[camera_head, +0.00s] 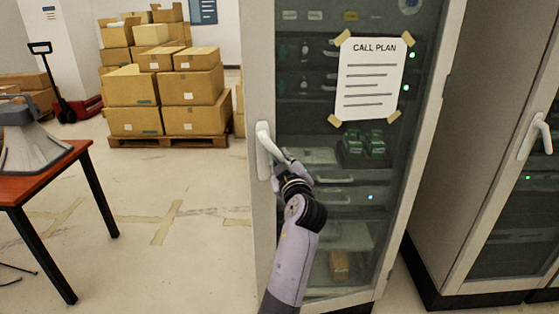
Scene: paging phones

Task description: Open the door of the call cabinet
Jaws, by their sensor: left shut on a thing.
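The call cabinet's glass door (259,230) has a pale frame and a paper headed "CALL PLAN" (370,80) taped on its glass. Its white lever handle (264,138) is on the left side of the frame, with the lever tilted down to the right. My left gripper (279,163) is shut on the handle at the lever's lower end. The gripper partly hides the lever end. The door looks closed or nearly so; I see no clear gap. My right gripper is not in view.
A second cabinet with its own white handle (534,135) stands at the right. Cardboard boxes (190,88) on a wooden pallet stand at the back left, near a red pallet jack (80,108). A red-topped table (40,174) is at the left. Open floor lies between the table and the cabinet.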

